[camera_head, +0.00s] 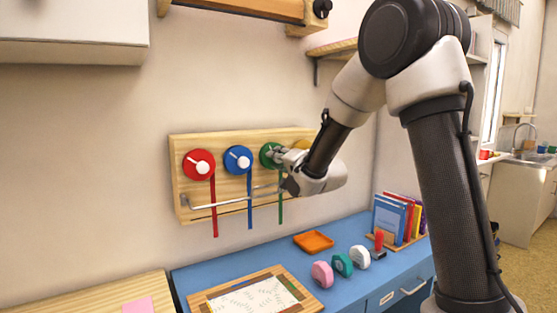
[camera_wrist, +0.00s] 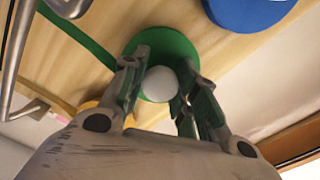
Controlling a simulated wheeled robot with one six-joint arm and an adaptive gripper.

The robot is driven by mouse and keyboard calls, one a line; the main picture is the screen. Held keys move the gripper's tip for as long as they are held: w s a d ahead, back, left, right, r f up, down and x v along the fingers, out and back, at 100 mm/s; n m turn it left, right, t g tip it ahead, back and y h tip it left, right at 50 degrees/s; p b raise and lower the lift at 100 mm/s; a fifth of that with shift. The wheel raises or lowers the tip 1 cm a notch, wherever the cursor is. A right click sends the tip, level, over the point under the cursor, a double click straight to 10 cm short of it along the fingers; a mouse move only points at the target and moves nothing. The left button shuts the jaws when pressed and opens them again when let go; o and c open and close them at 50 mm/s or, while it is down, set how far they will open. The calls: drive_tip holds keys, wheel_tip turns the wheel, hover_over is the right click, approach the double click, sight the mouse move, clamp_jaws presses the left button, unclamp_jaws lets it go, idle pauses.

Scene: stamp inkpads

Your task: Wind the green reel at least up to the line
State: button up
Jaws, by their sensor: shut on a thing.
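The green reel (camera_head: 267,151) is mounted on the wooden wall board, third from the left. Its green ribbon (camera_head: 280,205) hangs down past the metal bar. In the wrist view the green reel (camera_wrist: 165,45) shows a round white knob (camera_wrist: 160,84) in front of it. My gripper (camera_head: 283,158) is at the green reel, and in the wrist view my gripper's fingers (camera_wrist: 157,85) sit on both sides of the knob, shut on it. The metal bar (camera_head: 235,202) runs across the lower part of the board. I cannot make out a separate line mark.
Red (camera_head: 199,164) and blue (camera_head: 238,159) reels sit left of the green one; a yellow reel (camera_head: 301,145) is partly hidden behind my arm. Below is a blue desk (camera_head: 215,272) with an orange tray (camera_head: 313,241), several inkpads or stamps, and books (camera_head: 392,217).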

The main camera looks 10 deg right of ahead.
drive_tip(key=n, duration=0.4)
drive_tip(key=shift+f, duration=0.1)
drive_tip(key=n, duration=0.3)
drive_tip(key=shift+n, duration=0.3)
drive_tip(key=n, duration=0.4)
drive_tip(key=shift+n, duration=0.3)
drive_tip(key=n, duration=0.3)
drive_tip(key=shift+n, duration=0.3)
drive_tip(key=n, duration=1.3)
drive_tip(key=shift+n, duration=0.4)
drive_tip(key=o, duration=1)
